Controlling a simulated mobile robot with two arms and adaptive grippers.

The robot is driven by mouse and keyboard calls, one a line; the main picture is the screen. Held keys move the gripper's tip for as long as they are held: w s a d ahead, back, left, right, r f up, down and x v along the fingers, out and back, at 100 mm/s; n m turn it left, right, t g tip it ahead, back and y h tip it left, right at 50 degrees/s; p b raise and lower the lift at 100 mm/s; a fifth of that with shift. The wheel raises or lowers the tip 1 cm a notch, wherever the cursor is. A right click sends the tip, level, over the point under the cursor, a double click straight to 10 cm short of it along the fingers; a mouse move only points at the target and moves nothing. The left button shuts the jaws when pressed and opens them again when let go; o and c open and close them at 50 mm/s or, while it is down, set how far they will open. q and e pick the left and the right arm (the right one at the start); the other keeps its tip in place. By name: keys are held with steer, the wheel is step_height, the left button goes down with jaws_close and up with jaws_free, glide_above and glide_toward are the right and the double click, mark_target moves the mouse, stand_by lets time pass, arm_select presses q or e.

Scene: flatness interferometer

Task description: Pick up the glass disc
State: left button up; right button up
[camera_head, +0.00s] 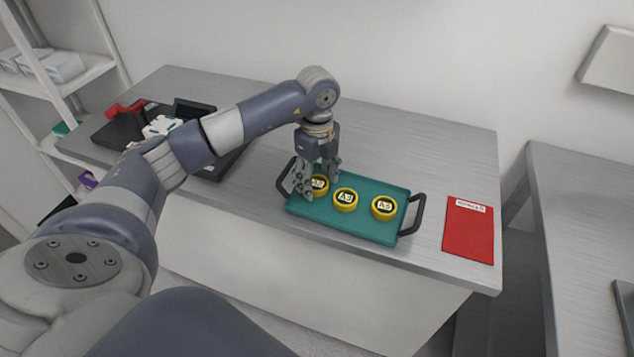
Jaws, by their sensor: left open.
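Three round yellow-rimmed pieces with dark labelled tops sit in a row on a green tray (368,229). They are the left piece (320,184), the middle piece (345,199) and the right piece (383,207). I cannot tell which of them holds the glass disc; no bare clear disc stands out. My left gripper (318,192) points down at the tray's left end. Its fingers are open around or just beside the left piece, which they partly hide; contact cannot be made out. My right gripper is not in view.
The tray has dark handles (418,213) at both ends. A red labelled mat (468,232) lies to its right on the grey bench (420,140). Dark equipment (122,130) stands at the bench's left. The bench behind the tray is clear.

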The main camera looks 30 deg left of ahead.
arm_select(q)
steer(key=c, duration=0.9)
steer(key=shift+o, duration=0.2)
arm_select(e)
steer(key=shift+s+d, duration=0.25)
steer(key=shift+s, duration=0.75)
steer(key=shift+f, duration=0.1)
